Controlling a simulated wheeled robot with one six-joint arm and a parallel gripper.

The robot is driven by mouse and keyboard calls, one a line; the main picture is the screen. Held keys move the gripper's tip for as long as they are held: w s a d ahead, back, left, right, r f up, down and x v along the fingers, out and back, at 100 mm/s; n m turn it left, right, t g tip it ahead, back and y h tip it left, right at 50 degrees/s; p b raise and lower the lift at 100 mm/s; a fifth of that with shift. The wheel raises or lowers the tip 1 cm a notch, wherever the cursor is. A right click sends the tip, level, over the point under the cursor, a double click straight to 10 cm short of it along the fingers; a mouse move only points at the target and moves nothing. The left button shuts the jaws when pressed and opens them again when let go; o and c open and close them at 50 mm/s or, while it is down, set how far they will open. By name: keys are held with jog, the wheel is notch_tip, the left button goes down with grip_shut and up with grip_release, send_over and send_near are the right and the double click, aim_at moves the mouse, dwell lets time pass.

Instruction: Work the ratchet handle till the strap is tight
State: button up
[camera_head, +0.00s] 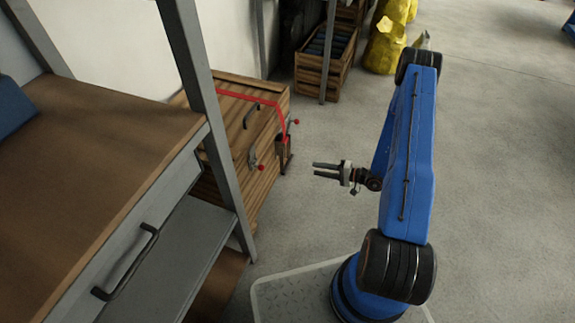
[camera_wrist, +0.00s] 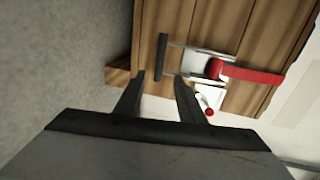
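A red strap (camera_head: 250,97) runs over the wooden crate (camera_head: 228,185) and down to a dark metal ratchet (camera_head: 283,146) at the crate's edge. Short levers with red knobs show there, one knob (camera_head: 296,121) to the right and another knob (camera_head: 261,167) lower left; I cannot tell which is the ratchet handle. My gripper (camera_head: 314,170) is open and empty, to the right of the ratchet and apart from it. In the wrist view, my fingers (camera_wrist: 160,76) are spread below the metal fitting, with the strap (camera_wrist: 250,74) and a red knob (camera_wrist: 209,112) to their right.
A steel post (camera_head: 205,110) and a workbench (camera_head: 90,160) with a drawer stand left of and in front of the crate. Another crate (camera_head: 325,75) and yellow sacks (camera_head: 385,45) stand at the back. The concrete floor (camera_head: 490,150) to the right is clear.

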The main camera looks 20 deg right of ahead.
aim_at(288, 164)
jog(key=x, duration=1.6)
grip_shut()
